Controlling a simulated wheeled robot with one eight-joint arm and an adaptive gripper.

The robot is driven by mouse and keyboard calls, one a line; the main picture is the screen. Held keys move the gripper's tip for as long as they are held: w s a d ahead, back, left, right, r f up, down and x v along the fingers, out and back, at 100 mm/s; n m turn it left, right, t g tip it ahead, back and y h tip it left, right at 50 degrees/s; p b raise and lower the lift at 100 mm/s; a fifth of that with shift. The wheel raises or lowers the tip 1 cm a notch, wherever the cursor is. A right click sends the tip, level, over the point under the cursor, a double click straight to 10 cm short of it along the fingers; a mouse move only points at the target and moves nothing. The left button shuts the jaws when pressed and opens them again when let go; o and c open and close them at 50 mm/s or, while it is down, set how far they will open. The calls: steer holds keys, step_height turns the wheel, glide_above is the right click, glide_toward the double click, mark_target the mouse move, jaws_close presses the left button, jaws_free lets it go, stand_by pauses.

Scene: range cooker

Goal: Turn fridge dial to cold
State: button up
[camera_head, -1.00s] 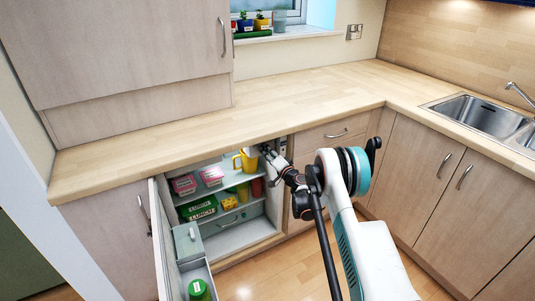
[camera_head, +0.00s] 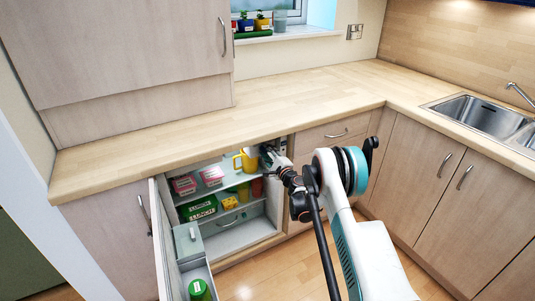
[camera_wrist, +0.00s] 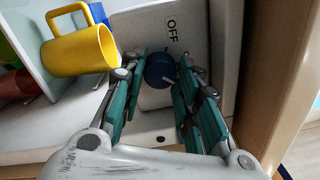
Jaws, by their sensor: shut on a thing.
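The fridge dial (camera_wrist: 160,69) is a dark blue round knob on a pale housing, seen in the wrist view. An "OFF" label (camera_wrist: 172,30) is on the housing just beyond it. My gripper (camera_wrist: 161,78) has its teal-padded fingers on both sides of the dial and is shut on it. The dial's pointer mark cannot be made out. In the head view my gripper (camera_head: 268,154) reaches into the upper right of the open fridge (camera_head: 243,236), and the dial is hidden there.
A yellow mug (camera_wrist: 78,51) stands close left of my gripper; it also shows on the fridge's upper shelf (camera_head: 246,159). Lunch boxes (camera_head: 202,208) and pink tubs (camera_head: 211,175) fill the shelves. The open fridge door (camera_head: 168,245) is at left. The worktop (camera_head: 290,100) overhangs above.

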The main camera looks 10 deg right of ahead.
steer(key=shift+m, duration=1.7)
steer(key=o, duration=1.1)
steer(key=shift+c, duration=0.2)
steer(key=v, duration=1.2)
steer(key=shift+a, duration=0.1)
